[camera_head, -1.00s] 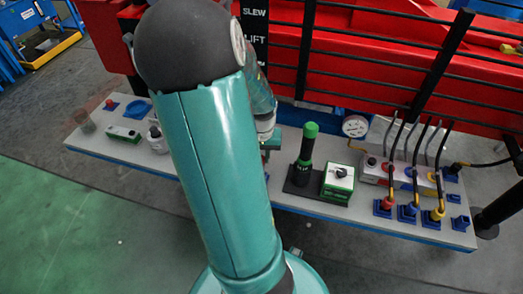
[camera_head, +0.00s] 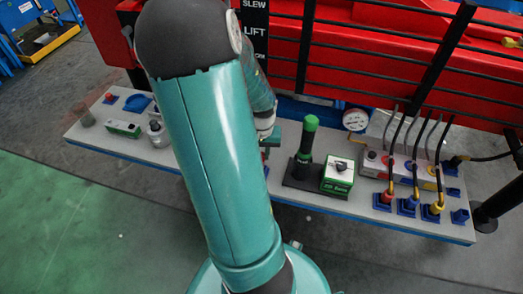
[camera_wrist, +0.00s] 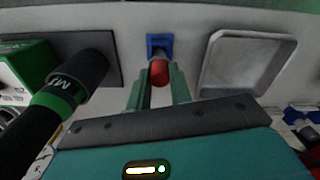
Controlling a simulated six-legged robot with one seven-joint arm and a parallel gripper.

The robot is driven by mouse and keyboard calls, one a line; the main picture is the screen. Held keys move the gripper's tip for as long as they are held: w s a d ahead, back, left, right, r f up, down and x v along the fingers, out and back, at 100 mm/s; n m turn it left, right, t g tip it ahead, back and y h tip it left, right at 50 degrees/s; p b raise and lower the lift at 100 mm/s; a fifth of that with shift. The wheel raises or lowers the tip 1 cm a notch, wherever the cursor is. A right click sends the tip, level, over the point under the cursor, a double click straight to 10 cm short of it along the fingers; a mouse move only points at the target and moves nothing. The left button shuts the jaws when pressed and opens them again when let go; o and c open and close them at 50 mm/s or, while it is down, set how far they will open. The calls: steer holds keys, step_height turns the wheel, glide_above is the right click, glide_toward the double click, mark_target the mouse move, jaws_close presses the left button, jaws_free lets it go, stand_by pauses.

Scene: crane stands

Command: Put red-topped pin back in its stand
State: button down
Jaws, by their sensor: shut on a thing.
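The red-topped pin (camera_wrist: 158,72) is between the two teal fingers of my gripper (camera_wrist: 160,88) in the wrist view, with its rounded red top facing the camera. My gripper is shut on it. A small blue stand (camera_wrist: 159,42) on the grey bench top is directly beyond the pin.
A black, green-topped handle (camera_head: 306,150) stands beside a green-and-white box (camera_head: 338,175). In the wrist view the handle (camera_wrist: 62,100) is close left of my gripper. A pale square tray (camera_wrist: 248,62) is at right. Cabled plugs (camera_head: 408,203) occupy the bench's right end.

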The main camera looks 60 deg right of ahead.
steer(key=shift+f, duration=1.25)
steer(key=c, duration=1.2)
jaws_free()
steer(key=shift+r, duration=2.45)
steer(key=shift+r, duration=0.1)
step_height(320, 180, up, 14)
steer(key=shift+f, duration=0.2)
